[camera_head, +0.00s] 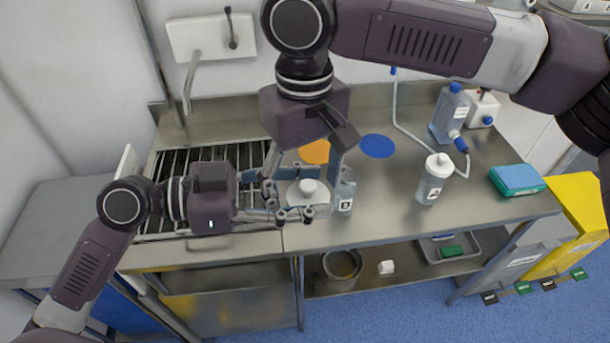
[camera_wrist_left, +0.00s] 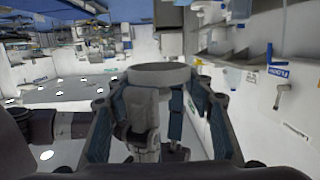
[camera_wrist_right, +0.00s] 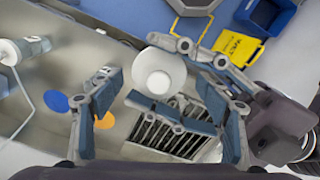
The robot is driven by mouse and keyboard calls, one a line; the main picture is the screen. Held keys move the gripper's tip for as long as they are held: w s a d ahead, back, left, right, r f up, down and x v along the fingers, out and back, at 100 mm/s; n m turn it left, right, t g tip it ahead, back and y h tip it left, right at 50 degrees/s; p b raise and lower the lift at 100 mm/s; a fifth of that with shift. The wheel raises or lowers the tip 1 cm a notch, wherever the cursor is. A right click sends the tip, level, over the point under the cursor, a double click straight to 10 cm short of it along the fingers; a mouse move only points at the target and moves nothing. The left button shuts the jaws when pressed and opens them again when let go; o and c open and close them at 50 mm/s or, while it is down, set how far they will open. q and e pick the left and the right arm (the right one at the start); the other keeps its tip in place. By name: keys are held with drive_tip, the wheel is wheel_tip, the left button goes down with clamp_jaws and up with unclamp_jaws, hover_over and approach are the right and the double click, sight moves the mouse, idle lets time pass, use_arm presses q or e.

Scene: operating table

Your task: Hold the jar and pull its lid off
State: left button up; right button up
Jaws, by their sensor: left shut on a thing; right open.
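The white jar lid with a round knob (camera_head: 307,191) shows between my grippers near the table's front edge. It also shows from above in the right wrist view (camera_wrist_right: 158,72). My left gripper (camera_head: 292,204) is shut on the jar from the left, one finger on each side. The jar's body is mostly hidden below the lid. In the left wrist view a pale round band of the jar (camera_wrist_left: 160,76) sits between the fingers. My right gripper (camera_head: 333,165) is open and points down above the lid. Its fingers stand apart on both sides of the knob, not touching it.
A clear bottle marked B (camera_head: 344,192) stands close right of the jar. A bottle marked A (camera_head: 434,180), a blue-capped bottle (camera_head: 449,112) and a teal box (camera_head: 517,180) stand farther right. Orange (camera_head: 315,152) and blue (camera_head: 378,146) discs lie behind. A rack (camera_head: 180,165) is at left.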

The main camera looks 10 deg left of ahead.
drive_tip(key=shift+c, duration=0.5)
drive_tip(key=c, duration=1)
use_arm(q)
drive_tip(key=o, duration=1.4)
use_arm(e)
drive_tip(key=shift+c, duration=0.5)
